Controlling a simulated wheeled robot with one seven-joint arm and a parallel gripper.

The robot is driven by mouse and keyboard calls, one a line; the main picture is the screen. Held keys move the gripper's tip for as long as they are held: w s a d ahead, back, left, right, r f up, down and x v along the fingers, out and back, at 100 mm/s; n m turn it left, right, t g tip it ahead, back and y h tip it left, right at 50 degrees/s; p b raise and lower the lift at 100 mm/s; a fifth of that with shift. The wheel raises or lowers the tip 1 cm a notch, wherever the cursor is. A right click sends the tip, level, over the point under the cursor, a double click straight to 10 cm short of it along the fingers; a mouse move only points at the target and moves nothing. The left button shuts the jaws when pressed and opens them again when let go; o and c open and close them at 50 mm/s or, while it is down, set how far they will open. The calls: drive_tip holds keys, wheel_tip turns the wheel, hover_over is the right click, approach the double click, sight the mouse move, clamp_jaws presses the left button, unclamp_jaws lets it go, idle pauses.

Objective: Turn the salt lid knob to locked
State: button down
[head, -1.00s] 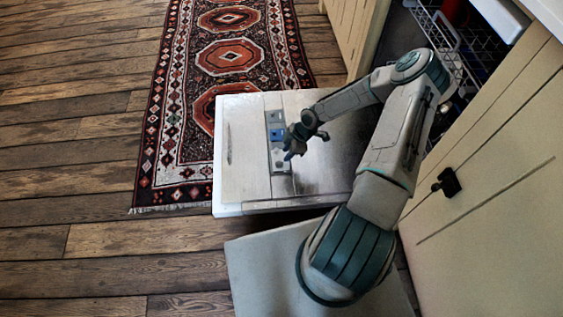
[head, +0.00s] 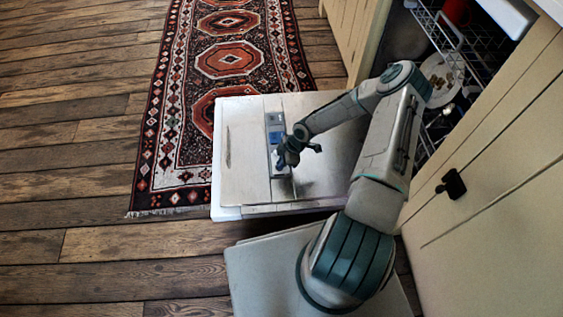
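The open dishwasher door (head: 245,165) lies flat, with its light inner face up. A narrow grey panel (head: 274,120) with a blue part (head: 275,138) is set into it. My gripper (head: 285,162) is over the lower half of this panel and points down toward it. It covers the panel's lower end, where a knob may be; I cannot make out a salt lid knob or its position. Whether the gripper touches the panel, and whether its fingers are open or shut, is too small to tell.
The dishwasher opening at upper right shows a wire rack (head: 452,45) with a plate (head: 441,78) and a red item (head: 457,10). A cabinet front with a black handle (head: 451,184) is at right. A patterned rug (head: 170,130) and open wooden floor (head: 70,150) lie left.

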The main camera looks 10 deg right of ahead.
drive_tip(key=shift+m, duration=0.4)
drive_tip(key=m+t, duration=0.1)
drive_tip(key=m, duration=0.1)
drive_tip(key=m+t+b, duration=0.1)
drive_tip(key=m, duration=0.1)
drive_tip(key=shift+s+a+m+h, duration=0.2)
drive_tip(key=shift+m+h, duration=0.1)
drive_tip(key=shift+h, duration=0.1)
drive_tip(key=m+b, duration=0.1)
drive_tip(key=m, duration=0.1)
drive_tip(key=m+t+h, duration=0.1)
drive_tip(key=m, duration=0.2)
drive_tip(key=shift+s+a+m+t+h+b, duration=0.1)
drive_tip(key=shift+a+m+t+h+b, duration=0.05)
drive_tip(key=shift+m+t+h+b, duration=0.2)
drive_tip(key=m+h, duration=0.1)
drive_tip(key=m, duration=0.2)
drive_tip(key=shift+a, duration=0.1)
drive_tip(key=shift+a+m+h, duration=0.1)
drive_tip(key=shift+m+h, duration=0.65)
drive_tip(key=shift+m, duration=1.1)
drive_tip(key=c, duration=1.6)
unclamp_jaws()
drive_tip(key=shift+o, duration=0.2)
